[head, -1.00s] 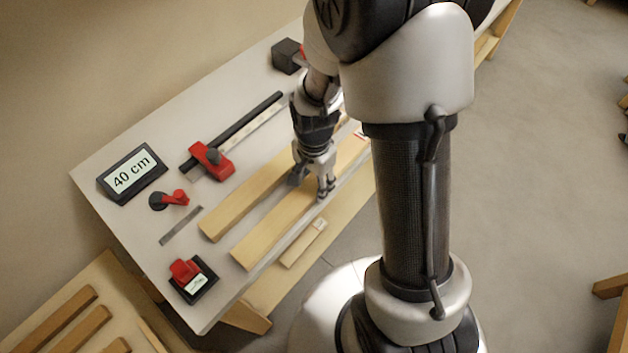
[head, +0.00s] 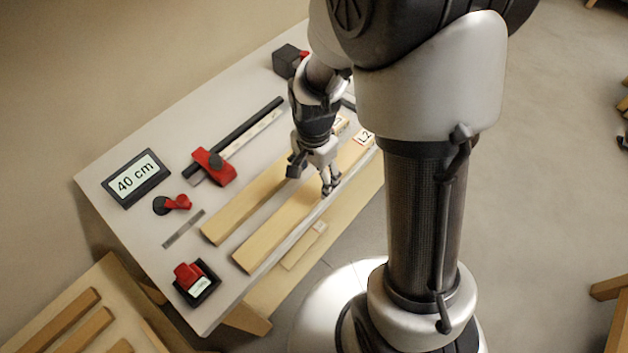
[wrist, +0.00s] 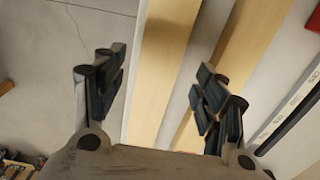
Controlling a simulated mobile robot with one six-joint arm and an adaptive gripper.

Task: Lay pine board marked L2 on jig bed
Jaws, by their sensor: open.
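The pine board marked L2 (head: 280,231) lies flat along the front edge of the bench, its label (head: 364,137) at the far right end. A second pine board (head: 237,205) lies behind it, roughly parallel, with its label partly hidden by my arm. My gripper (head: 312,178) is open and empty over the front board. In the wrist view, the front board (wrist: 163,58) runs between the two open fingers (wrist: 160,88), and the second board (wrist: 248,40) passes by the right finger. I cannot tell the gap in height to the board. I cannot clearly make out which surface is the jig bed.
A black rail with a scale (head: 258,125) and a red stop (head: 214,166) lies behind the boards. A "40 cm" display (head: 136,178), a red lever (head: 176,203) and a red-and-black device (head: 194,282) stand at left. A slatted wooden rack (head: 70,322) is at lower left.

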